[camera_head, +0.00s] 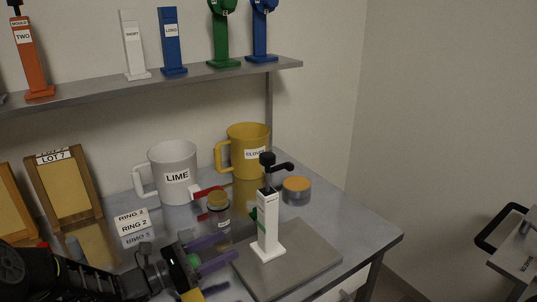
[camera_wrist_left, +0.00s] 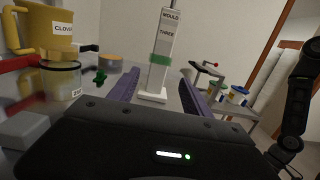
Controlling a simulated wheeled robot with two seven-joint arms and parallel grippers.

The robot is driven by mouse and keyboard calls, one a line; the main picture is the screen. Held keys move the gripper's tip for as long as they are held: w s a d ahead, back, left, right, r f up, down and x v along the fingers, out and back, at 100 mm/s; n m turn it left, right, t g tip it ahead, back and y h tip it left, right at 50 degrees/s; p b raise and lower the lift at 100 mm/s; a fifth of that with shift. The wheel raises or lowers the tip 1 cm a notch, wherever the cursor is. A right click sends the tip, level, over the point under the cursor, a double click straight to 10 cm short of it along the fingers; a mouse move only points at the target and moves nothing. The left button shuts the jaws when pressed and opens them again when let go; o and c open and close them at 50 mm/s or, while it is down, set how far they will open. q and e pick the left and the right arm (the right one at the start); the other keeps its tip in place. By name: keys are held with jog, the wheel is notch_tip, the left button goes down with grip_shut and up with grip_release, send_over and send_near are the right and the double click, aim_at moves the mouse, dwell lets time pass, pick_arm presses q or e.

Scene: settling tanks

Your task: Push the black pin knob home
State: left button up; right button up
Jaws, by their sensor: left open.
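A white post (camera_head: 268,225) stands upright on a grey plate (camera_head: 300,262) on the bench. In the wrist view, the post appears between the fingers, with nothing held. My right gripper is not in view.
A jar (camera_head: 218,226) with a tan lid stands left of the post. A LIME mug (camera_head: 174,170), a yellow CLOVER mug (camera_head: 250,155) and an orange-topped tin (camera_head: 297,190) are behind. A shelf (camera_head: 150,86) with several posts runs above. The plate's right side is clear.

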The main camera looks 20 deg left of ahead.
pick_arm(q)
jog(key=shift+w, duration=0.1)
jog(key=shift+c, duration=0.3)
jog(key=shift+w+d+r+b, duration=0.1)
jog(key=shift+w+d+b, duration=0.05)
jog(key=shift+w+b, duration=0.15)
jog(key=shift+m+g, duration=0.5)
jog(key=shift+g, duration=0.4)
jog(key=w+r+b, duration=0.1)
jog(key=w+d+r+b, duration=0.1)
jog(key=w+r, duration=0.1)
jog(key=w+d+r+b, duration=0.1)
jog(key=r, duration=0.1)
jog(key=shift+w+d+b, duration=0.15)
jog(key=shift+w+b, duration=0.05)
jog(key=shift+b, duration=0.1)
notch_tip(320, 180, up, 8)
jog(key=w+d+b, duration=0.2)
jog(key=n+t+b, duration=0.1)
jog(key=b, duration=0.1)
send_near(274, 155)
jog(key=w+d, duration=0.2)
jog(key=w, duration=0.1)
jog(key=shift+d+y, duration=0.15)
jog(key=shift+y, duration=0.15)
jog(key=shift+w+f+p, duration=0.1)
jog(key=shift+p, duration=0.2)
jog(key=shift+p+x, duration=0.45)
jog(key=shift+x, duration=3.45)
jog(key=shift+c, duration=0.2)
